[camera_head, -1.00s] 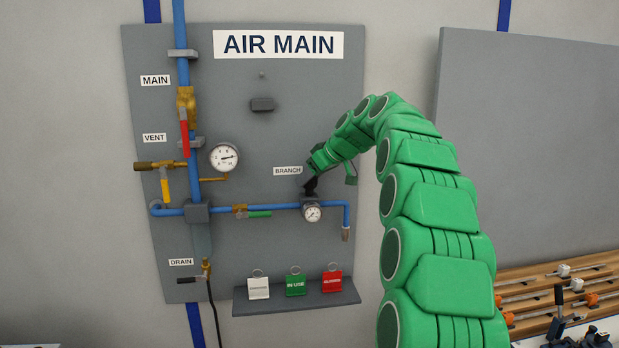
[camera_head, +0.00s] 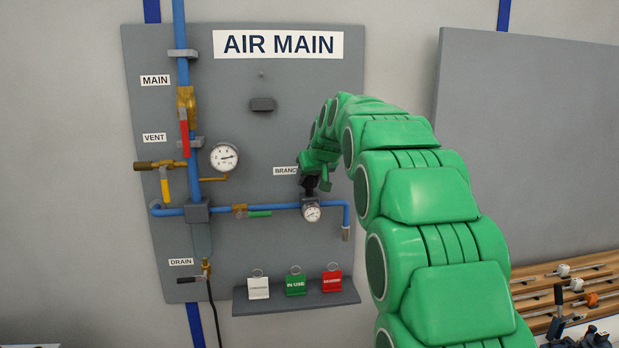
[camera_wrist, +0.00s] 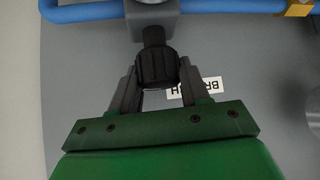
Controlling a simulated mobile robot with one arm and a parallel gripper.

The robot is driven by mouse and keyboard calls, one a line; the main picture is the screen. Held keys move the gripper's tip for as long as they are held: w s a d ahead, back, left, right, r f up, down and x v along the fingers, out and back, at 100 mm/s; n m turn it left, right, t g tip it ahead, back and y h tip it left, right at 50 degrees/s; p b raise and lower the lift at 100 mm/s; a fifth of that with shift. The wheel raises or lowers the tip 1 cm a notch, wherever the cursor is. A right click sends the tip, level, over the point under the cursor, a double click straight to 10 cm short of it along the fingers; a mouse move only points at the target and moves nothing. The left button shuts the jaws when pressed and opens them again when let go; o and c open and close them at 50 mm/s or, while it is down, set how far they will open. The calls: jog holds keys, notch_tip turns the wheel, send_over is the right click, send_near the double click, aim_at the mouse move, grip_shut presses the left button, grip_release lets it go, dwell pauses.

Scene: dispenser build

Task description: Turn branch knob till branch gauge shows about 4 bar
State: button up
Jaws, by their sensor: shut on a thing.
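The branch knob (camera_wrist: 156,69) is black and ribbed, and my gripper (camera_wrist: 157,75) is shut on it in the wrist view. The branch gauge (camera_head: 312,213) is a small round white dial below the knob on the blue pipe. Its needle is too small to read. The BRANCH label (camera_head: 284,171) is partly covered by my gripper.
A shelf (camera_head: 300,303) below holds white, green and red tags. A blue pipe (camera_wrist: 85,12) runs beside the knob.

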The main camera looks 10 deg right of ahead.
jog(key=m+h, duration=0.3)
jog(key=m, duration=0.1)
jog(key=shift+w, duration=0.1)
jog(key=m+h, duration=0.3)
jog(key=shift+r+m+g, duration=0.15)
jog(key=shift+m+g, duration=0.15)
jog(key=shift+m, duration=0.1)
jog(key=shift+m+g+h, duration=0.7)
jog(key=shift+m+h, duration=0.3)
jog(key=shift+m, duration=0.5)
jog(key=shift+m+g+h, duration=0.3)
jog(key=shift+m+g, duration=0.1)
jog(key=shift+m, duration=0.4)
jog(key=shift+m+g+h, duration=0.7)
jog(key=shift+m+g, duration=0.2)
jog(key=shift+m, duration=0.4)
jog(key=shift+m, duration=0.3)
jog(key=o, duration=0.7)
jog(key=shift+f, duration=0.2)
jog(key=shift+o, duration=0.2)
jog(key=shift+a+r, duration=0.2)
jog(key=shift+r, duration=0.05)
